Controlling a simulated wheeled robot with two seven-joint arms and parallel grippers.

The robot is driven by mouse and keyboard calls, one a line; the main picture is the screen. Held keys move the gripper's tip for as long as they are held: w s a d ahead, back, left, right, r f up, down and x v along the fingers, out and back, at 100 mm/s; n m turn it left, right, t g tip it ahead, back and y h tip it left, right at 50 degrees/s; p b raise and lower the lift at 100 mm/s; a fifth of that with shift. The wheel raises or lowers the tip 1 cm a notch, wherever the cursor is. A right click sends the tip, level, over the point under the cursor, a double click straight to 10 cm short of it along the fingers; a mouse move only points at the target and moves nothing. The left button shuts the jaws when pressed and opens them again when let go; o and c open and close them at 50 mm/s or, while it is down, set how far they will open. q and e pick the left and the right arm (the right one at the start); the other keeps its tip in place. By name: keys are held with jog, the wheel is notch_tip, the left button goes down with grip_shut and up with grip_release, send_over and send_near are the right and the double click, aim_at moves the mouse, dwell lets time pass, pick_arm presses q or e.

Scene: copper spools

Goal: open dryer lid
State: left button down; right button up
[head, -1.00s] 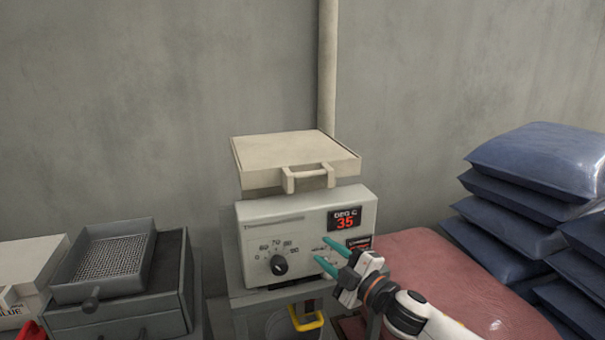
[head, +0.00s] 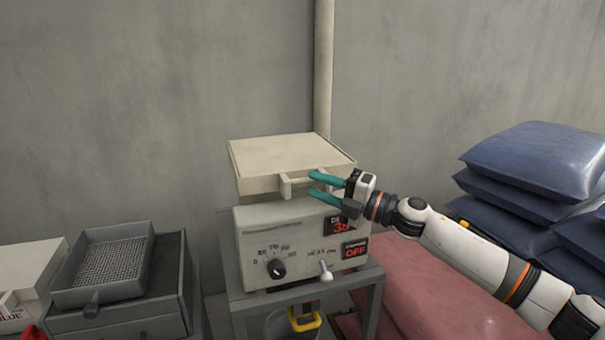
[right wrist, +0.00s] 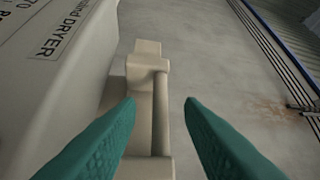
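The dryer (head: 255,235) is a beige box with a dial and red displays, standing on a grey stand. Its flat beige lid (head: 285,155) lies shut on top, with a bar handle (head: 296,183) at the front. My right gripper (head: 311,186) is at the right part of the handle, with its teal fingers open. In the right wrist view the handle (right wrist: 160,115) lies between the spread fingertips, nearer the left one, and no grip on it shows. My left gripper is not in view.
Blue sacks (head: 540,160) are stacked at the right beside a red sack (head: 430,290). A grey drawer unit with a mesh tray (head: 105,265) stands left of the dryer. A pipe (head: 323,70) runs up the wall behind. A yellow-handled bucket (head: 304,322) sits under the stand.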

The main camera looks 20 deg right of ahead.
aim_at(308, 182)
jog(key=shift+p+x, duration=0.4)
jog(key=shift+x, duration=1.9)
grip_shut()
